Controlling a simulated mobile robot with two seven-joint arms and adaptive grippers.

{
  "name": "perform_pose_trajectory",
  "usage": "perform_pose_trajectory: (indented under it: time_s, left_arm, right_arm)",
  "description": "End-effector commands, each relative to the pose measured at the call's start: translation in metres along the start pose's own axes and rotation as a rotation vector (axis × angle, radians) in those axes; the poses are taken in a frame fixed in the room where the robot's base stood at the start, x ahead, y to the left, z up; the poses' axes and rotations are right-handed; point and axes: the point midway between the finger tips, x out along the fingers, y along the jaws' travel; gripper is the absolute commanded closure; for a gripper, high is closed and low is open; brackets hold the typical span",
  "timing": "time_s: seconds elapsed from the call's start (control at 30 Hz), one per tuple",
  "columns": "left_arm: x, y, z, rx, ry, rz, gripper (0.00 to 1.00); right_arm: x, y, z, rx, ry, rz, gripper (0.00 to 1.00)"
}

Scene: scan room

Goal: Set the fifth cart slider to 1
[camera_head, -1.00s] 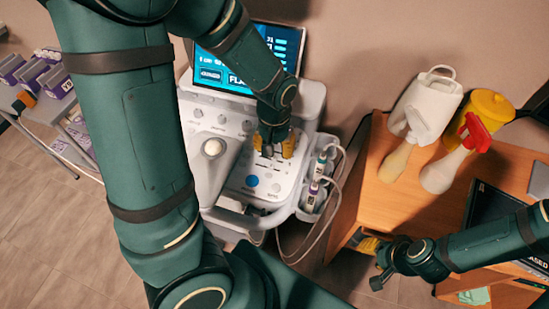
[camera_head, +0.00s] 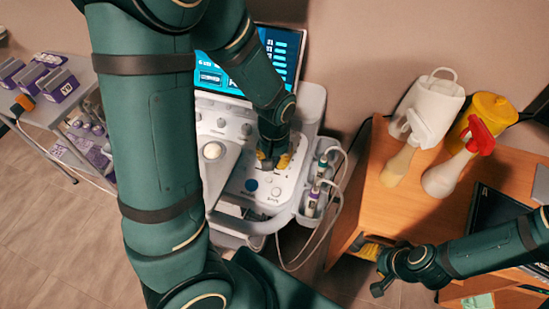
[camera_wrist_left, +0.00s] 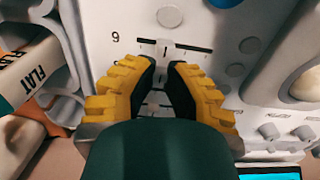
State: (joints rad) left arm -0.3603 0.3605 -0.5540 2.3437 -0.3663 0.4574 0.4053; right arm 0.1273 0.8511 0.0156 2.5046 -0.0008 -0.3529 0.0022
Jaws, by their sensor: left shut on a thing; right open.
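The white cart (camera_head: 297,190) stands at the centre of the head view, with a control panel of knobs, a round blue button and sliders. My left gripper (camera_head: 272,160) is low over the panel. In the left wrist view its yellow-and-black fingers (camera_wrist_left: 166,66) are closed in around a small slider knob (camera_wrist_left: 166,47). The knob sits in a dark slot (camera_wrist_left: 198,49) with a 9 printed by its left end. The fingers partly hide the knob and the slots behind it. My right gripper (camera_head: 380,286) is open and empty at the lower right, away from the cart.
A lit screen (camera_head: 283,50) rises behind the panel. Cabled probes (camera_head: 313,195) hang at the cart's right side. A wooden desk (camera_head: 375,205) with spray bottles and a yellow canister stands right. A shelf cart (camera_head: 50,115) with purple boxes is left.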

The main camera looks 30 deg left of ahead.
Motion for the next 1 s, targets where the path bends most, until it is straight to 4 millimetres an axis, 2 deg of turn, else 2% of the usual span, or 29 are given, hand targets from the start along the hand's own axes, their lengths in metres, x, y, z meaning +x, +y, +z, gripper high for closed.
perform_pose_trajectory:
  time_s: [0.23,0.47,0.5,0.57,0.6,0.87,1.0]
  left_arm:
    - [-0.001,-0.02,0.0,-0.003,0.0,0.0,1.0]
    - [0.0,-0.02,0.0,0.0,0.0,0.0,1.0]
    - [0.0,-0.02,0.0,0.0,0.0,0.0,0.82]
    - [0.0,-0.02,0.0,0.0,0.0,0.0,0.61]
    - [0.0,-0.02,0.0,0.0,0.0,0.0,0.55]
    - [0.0,-0.02,0.0,0.0,0.0,0.0,0.55]
    - [-0.006,-0.019,-0.001,0.0,0.003,0.001,0.55]
  right_arm:
    - [-0.005,-0.002,0.0,0.0,-0.002,0.0,0.55]
    - [-0.004,-0.002,0.001,0.0,-0.002,0.0,0.55]
    - [-0.004,-0.002,0.001,0.0,-0.002,0.0,0.55]
    - [-0.004,-0.001,0.001,0.0,-0.002,0.0,0.55]
    - [-0.004,-0.001,0.001,0.0,-0.002,0.0,0.55]
    - [-0.004,-0.002,0.001,0.0,-0.002,0.0,0.55]
    - [-0.004,-0.002,0.001,0.0,-0.002,0.0,0.55]
